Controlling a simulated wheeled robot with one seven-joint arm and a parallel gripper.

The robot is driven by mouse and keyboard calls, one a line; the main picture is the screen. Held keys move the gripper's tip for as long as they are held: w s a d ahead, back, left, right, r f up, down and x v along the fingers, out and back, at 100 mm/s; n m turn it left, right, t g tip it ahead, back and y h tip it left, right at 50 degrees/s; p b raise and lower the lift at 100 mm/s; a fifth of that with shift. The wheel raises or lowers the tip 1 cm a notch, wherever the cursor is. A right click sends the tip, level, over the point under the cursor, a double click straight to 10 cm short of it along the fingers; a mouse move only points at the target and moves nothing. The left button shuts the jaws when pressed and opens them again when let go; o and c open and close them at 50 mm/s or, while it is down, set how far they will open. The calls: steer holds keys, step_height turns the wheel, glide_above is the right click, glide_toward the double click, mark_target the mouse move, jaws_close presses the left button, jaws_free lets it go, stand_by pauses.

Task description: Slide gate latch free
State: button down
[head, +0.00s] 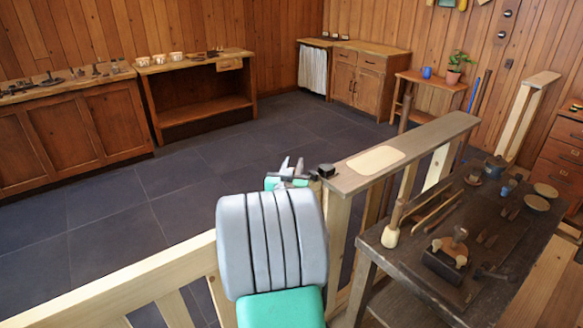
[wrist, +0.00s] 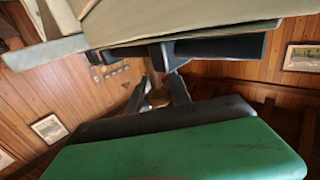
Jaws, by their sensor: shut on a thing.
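The wooden gate (head: 130,278) runs from the lower left to a post with a flat rail top (head: 420,143). My gripper (head: 291,172) is at the gate's upper corner, largely hidden behind my grey and green arm. A small black block (head: 325,170) is beside it at the post's near end. In the wrist view my gripper (wrist: 159,92) has its two grey fingers on either side of a small brownish latch knob (wrist: 160,98). The fingers are shut on it.
A dark workbench (head: 400,262) with several tools and spools stands close on the right, behind the rail. Beyond the gate the dark tiled floor (head: 150,190) is clear. Wooden benches (head: 205,120) line the far walls.

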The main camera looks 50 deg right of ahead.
steer(key=shift+w+a, duration=0.1)
steer(key=c, duration=1.4)
jaws_free()
steer(key=shift+a, duration=0.15)
steer(key=shift+o, duration=0.8)
steer(key=b+v, duration=0.1)
steer(key=v, duration=0.6)
steer(key=shift+s+a, duration=0.25)
steer(key=shift+a, duration=0.05)
